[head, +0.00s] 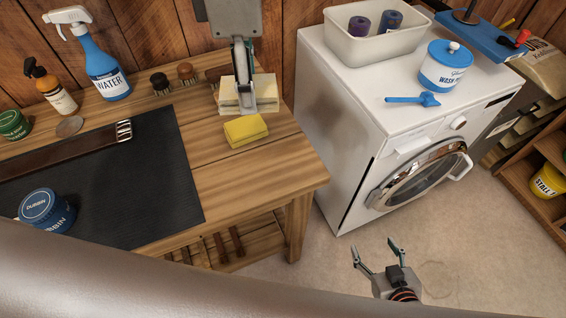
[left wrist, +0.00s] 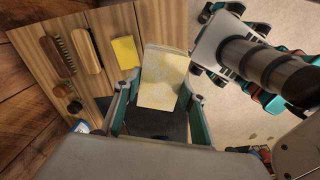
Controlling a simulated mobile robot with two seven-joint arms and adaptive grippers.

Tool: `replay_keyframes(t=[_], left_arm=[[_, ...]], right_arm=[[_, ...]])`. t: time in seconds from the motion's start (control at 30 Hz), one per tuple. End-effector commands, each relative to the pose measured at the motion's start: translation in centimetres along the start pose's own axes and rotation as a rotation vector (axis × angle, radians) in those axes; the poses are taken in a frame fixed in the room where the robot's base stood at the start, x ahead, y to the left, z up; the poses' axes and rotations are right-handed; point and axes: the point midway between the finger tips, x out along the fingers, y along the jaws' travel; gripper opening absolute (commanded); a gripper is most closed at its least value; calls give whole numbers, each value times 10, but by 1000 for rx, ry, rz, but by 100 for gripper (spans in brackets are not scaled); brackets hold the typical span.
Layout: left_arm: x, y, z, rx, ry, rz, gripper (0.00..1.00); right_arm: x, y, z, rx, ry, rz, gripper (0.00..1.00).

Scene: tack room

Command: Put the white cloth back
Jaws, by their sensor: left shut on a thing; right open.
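The white cloth (head: 231,104), cream with faint yellowish patches, is at the far right end of the wooden bench, just behind a yellow sponge (head: 245,129). My left gripper (head: 247,103) points down over it and is shut on it. In the left wrist view the cloth (left wrist: 162,75) shows between and beyond the two fingers (left wrist: 158,108). I cannot tell whether it rests on the bench or is slightly raised. My right gripper (head: 379,254) is open and empty above the floor, in front of the washing machine.
The bench (head: 242,176) carries a black mat (head: 150,180), a leather strap, a blue tin (head: 47,210), a spray bottle (head: 100,65) and brushes (left wrist: 88,50). The washing machine (head: 350,110) stands to the right, with a white bin (head: 375,45), a blue-labelled tub (head: 445,68) and a blue scoop (head: 414,99) on top.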

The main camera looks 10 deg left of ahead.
Motion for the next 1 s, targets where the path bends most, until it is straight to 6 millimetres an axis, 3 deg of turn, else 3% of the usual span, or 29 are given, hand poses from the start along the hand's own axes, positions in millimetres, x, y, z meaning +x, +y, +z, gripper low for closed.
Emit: replay_keyframes(t=[0.13, 0.23, 0.73, 1.0], left_arm=[[7, -7, -1, 42, 1, -2, 13], [23, -8, -1, 46, 2, -5, 13], [139, -8, -1, 42, 0, -4, 13], [161, -7, -1, 42, 0, -1, 13]], right_arm=[[1, 0, -2, 0, 7, 0, 66], [1, 0, -3, 0, 10, 1, 66], [2, 1, 4, -2, -2, 0, 66], [2, 1, 4, -2, -3, 1, 66]])
